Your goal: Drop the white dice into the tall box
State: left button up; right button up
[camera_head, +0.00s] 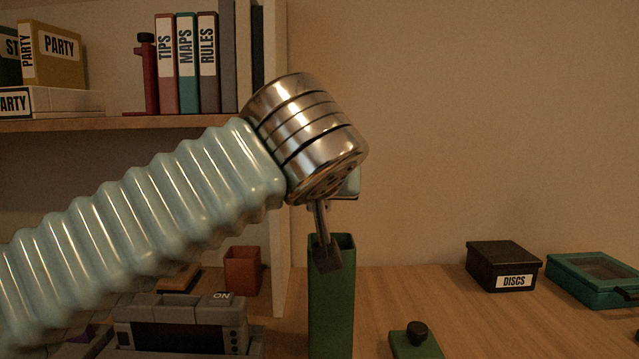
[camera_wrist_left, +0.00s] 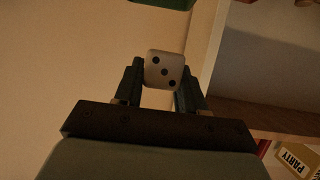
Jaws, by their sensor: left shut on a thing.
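My left arm comes in from the left, and its gripper (camera_head: 328,256) points down at the top of the tall green box (camera_head: 332,310). In the left wrist view the gripper (camera_wrist_left: 162,78) is shut on the white dice (camera_wrist_left: 164,70), with a finger on each side and black pips facing the camera. In the head view the dice is hidden. A finger overlaps the box's open top in the picture; I cannot tell whether it is in front of the opening or over it. My right gripper is out of view.
A green lid with a black knob (camera_head: 416,342) lies to the right of the box. A black DISCS box (camera_head: 503,267) and a teal case (camera_head: 595,280) stand farther right. A grey device (camera_head: 180,325) and an orange cup (camera_head: 242,270) stand left. Shelves rise behind.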

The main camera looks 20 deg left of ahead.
pick_arm(q)
jog(key=o, duration=1.1)
jog(key=shift+s+r, duration=0.1)
jog(key=shift+s, duration=0.05)
jog(key=v, duration=1.3)
jog(key=shift+s+p, duration=0.25)
jog(key=shift+p, duration=0.2)
jog(key=shift+d, duration=0.15)
